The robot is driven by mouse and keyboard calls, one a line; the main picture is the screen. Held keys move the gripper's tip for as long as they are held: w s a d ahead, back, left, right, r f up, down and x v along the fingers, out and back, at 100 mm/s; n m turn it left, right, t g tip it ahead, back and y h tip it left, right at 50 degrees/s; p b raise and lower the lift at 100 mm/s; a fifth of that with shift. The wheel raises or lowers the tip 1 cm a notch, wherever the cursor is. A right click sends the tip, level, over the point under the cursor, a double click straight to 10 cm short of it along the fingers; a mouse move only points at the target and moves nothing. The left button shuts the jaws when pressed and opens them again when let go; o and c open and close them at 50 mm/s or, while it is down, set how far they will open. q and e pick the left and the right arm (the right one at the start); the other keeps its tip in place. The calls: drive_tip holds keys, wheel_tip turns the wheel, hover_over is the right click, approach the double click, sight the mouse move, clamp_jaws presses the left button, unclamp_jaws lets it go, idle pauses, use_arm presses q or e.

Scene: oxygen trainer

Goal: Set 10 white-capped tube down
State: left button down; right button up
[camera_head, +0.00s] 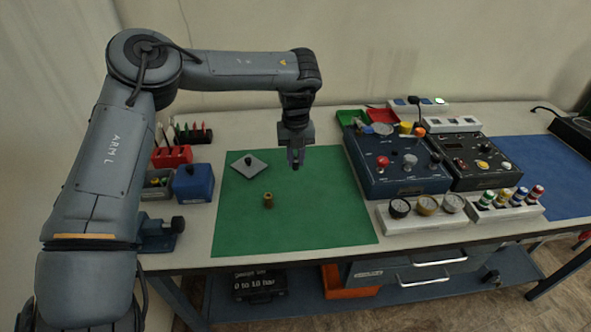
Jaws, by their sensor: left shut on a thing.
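My left gripper (296,163) points down above the far part of the green mat (320,210). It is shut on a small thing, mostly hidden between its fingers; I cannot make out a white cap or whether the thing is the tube. A small brass-coloured cylinder (268,200) stands on the mat, to the left of and nearer than the gripper. A grey plate with a dark knob (248,165) lies at the mat's far left. My right gripper is not in view.
A blue console (397,178) stands right of the mat. White racks hold gauges (426,206) and colour-capped pieces (505,200). Left are a blue box (192,184), a red rack (172,157) and a vise (158,236). The mat's near and right parts are clear.

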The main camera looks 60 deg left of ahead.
sight(296, 169)
use_arm(q)
drive_tip(key=shift+f+b, duration=0.85)
drive_tip(key=shift+f, duration=1.2)
drive_tip(key=shift+f, duration=0.15)
drive_tip(key=c, duration=1)
unclamp_jaws()
wheel_tip(296, 169, up, 12)
drive_tip(key=p, duration=0.4)
drive_tip(key=shift+r, duration=0.2)
drive_tip(key=shift+a, duration=0.1)
